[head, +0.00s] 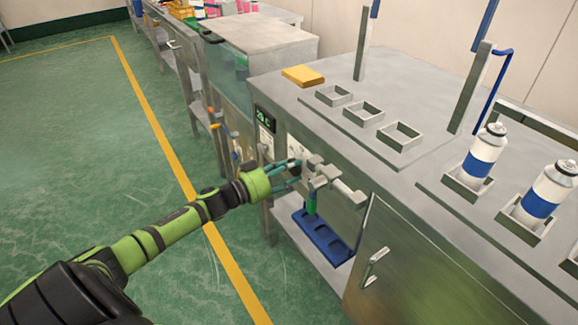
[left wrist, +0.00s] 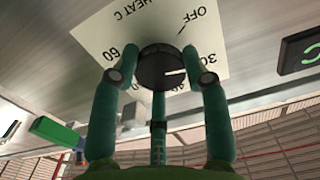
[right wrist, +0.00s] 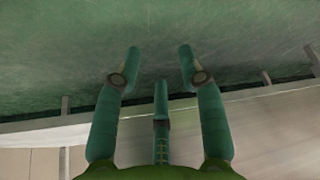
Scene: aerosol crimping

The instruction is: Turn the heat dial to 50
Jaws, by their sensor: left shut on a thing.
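The heat dial is a black round knob (left wrist: 160,66) on a white plate (left wrist: 110,35) marked HEAT C, OFF, 30 and 60 in the left wrist view. A white mark on the knob points to the right, roughly toward the side of the 30. The number below is partly covered. My left gripper (head: 290,172) reaches the bench front in the head view. Its fingers (left wrist: 158,75) are closed around the knob. In the head view the gripper hides the knob. My right gripper (right wrist: 155,75) is open and empty, with green floor behind it.
A dark display (head: 265,117) with green characters sits on the bench front, near the dial. Grey fittings (head: 325,178) and a blue tray (head: 325,235) are right of my left gripper. Two blue-banded cans (head: 485,150) stand in holders on top. Green floor is open at left.

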